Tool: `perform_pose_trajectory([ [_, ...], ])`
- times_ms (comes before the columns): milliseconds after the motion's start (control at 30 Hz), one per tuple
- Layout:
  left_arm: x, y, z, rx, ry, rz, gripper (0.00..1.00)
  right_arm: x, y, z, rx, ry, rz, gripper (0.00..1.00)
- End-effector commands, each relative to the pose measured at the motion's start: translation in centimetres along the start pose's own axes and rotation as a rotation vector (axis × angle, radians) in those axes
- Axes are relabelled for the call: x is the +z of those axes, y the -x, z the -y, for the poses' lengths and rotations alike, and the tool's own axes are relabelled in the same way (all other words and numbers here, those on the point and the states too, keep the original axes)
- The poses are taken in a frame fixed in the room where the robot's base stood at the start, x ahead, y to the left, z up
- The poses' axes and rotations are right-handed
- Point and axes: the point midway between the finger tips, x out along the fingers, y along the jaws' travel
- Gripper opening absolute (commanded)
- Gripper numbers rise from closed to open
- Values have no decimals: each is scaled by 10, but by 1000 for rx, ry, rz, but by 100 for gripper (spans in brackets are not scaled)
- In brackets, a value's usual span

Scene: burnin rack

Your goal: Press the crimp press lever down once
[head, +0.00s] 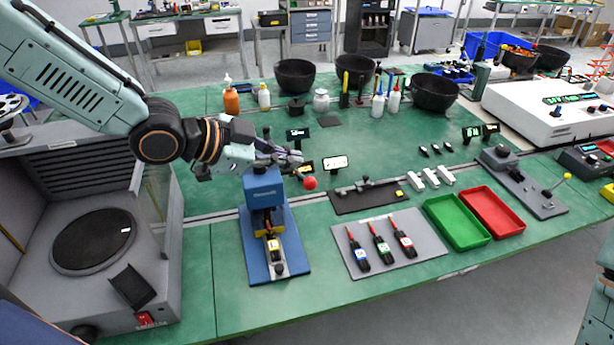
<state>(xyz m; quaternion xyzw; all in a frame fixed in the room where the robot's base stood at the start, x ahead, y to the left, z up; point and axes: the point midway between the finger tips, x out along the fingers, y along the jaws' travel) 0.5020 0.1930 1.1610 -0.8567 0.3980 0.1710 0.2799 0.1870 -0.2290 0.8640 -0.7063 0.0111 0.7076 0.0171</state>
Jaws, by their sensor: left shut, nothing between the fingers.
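The crimp press is a blue block (262,190) on a blue base plate (291,258), left of the middle of the green bench. Its lever has a red ball knob (310,183) that sticks out to the right of the press head. Most of the lever's rod is hard to make out behind and below my gripper. My left gripper (297,158) is shut and empty. It is over the top of the press, its tips slightly up and left of the red knob in the picture. I cannot tell whether it touches the lever. My right gripper is not in view.
A grey mat (433,245) with several small tools lies right of the press. Beyond it are a green tray (457,222) and a red tray (493,212). A grey machine (150,240) stands left. Bottles and black bowls (434,92) stand at the back.

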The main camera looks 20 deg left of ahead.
Motion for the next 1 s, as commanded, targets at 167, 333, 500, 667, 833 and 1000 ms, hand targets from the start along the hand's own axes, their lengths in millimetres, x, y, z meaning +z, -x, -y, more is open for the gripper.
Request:
perform_pose_trajectory([
  [167,1,-16,-2,4,-5,2,0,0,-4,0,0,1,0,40],
  [333,1,-32,-1,3,-4,3,0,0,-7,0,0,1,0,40],
  [500,0,-49,-1,3,-5,2,0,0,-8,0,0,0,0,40],
  [667,0,-63,-1,3,-4,2,0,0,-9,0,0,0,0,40],
  [833,16,-70,-1,0,4,-2,0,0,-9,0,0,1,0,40],
  [1000,31,-74,-1,1,1,-1,0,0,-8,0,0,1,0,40],
])
